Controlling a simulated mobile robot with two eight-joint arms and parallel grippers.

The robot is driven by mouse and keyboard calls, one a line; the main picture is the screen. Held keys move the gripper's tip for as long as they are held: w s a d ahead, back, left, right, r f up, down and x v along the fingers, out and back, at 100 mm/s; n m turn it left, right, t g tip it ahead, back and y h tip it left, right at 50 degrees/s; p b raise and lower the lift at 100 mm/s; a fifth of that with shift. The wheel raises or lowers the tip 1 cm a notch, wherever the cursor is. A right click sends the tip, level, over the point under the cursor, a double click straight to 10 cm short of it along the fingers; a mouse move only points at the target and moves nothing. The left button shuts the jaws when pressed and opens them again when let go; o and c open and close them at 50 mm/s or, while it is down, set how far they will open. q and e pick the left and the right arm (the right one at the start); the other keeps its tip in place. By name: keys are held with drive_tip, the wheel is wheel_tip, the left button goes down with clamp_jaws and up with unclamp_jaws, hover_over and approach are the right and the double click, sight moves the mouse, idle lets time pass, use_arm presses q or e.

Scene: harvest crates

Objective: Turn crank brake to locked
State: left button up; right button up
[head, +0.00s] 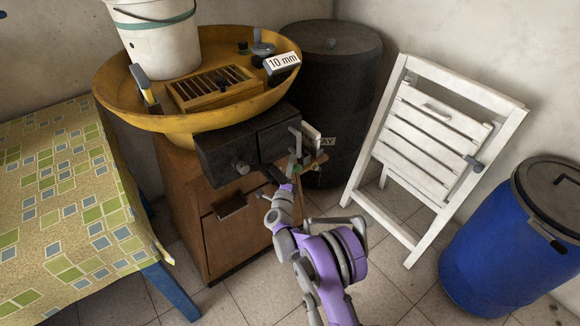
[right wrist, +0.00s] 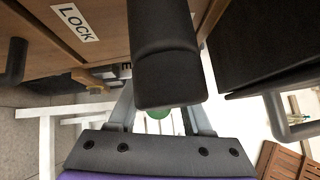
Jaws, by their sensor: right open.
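A brown wooden cabinet (head: 235,225) stands under a wide yellow bowl, with a dark box (head: 265,143) at its top front. My right gripper (head: 281,178) is at the cabinet's upper right corner, just below the dark box. In the right wrist view its two fingers are apart, and a thick black bar (right wrist: 165,60) crosses in front of them, hiding their tips. I cannot tell whether it is the crank brake's handle or whether the fingers touch it. A white LOCK label (right wrist: 75,22) is on the wood at upper left. My left gripper is out of view.
The yellow bowl (head: 120,85) holds a white bucket (head: 160,45) and a slatted box. A black barrel (head: 350,75) stands behind; a white folding chair (head: 430,110) and blue barrel (head: 500,235) are at right. A cloth-covered table (head: 65,200) is at left. Tiled floor is clear in front.

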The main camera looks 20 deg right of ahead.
clamp_jaws()
idle(1.5)
